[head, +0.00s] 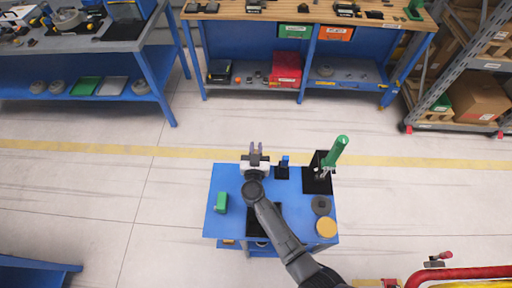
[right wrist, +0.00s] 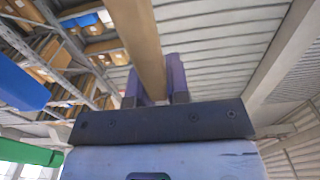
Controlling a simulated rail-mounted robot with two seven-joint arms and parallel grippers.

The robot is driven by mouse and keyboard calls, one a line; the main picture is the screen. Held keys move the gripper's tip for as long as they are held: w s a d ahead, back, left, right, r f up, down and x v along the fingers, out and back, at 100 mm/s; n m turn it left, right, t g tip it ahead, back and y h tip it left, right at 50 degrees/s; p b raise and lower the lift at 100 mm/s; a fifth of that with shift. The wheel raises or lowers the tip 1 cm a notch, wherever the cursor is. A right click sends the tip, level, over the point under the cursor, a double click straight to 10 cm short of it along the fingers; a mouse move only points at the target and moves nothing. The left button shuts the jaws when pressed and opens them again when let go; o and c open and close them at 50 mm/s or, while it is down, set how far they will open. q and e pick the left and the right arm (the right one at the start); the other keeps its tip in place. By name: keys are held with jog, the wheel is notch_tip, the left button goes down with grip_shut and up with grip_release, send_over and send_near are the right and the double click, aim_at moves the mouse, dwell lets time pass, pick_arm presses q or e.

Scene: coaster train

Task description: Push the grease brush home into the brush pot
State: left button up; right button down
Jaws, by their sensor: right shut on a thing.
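A thick green handle (head: 337,150), which looks like the grease brush, stands tilted to the upper right at a black square pot (head: 318,185) on the cart's far right corner. Its lower end is hidden, so I cannot tell how deep it sits. My right gripper (head: 256,148) is left of the pot, apart from it, near the cart's far edge. In the right wrist view its purple fingers (right wrist: 156,88) are shut on a tan bar (right wrist: 140,40); what it belongs to is unclear. My left gripper is not in view.
The blue cart (head: 225,180) also bears a green block (head: 221,202), a small black holder (head: 282,173) with a blue piece, a dark disc (head: 321,205) and a yellow disc (head: 326,227). Workbenches and a shelf rack stand behind, across open floor. A red rail (head: 460,274) lies at the lower right.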

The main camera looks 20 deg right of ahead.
jog(key=shift+f+b, duration=0.35)
jog(key=shift+f, duration=0.25)
jog(key=c, duration=1)
grip_release()
jog(key=shift+o, duration=0.4)
jog(key=o, duration=0.7)
jog(key=shift+s, duration=0.1)
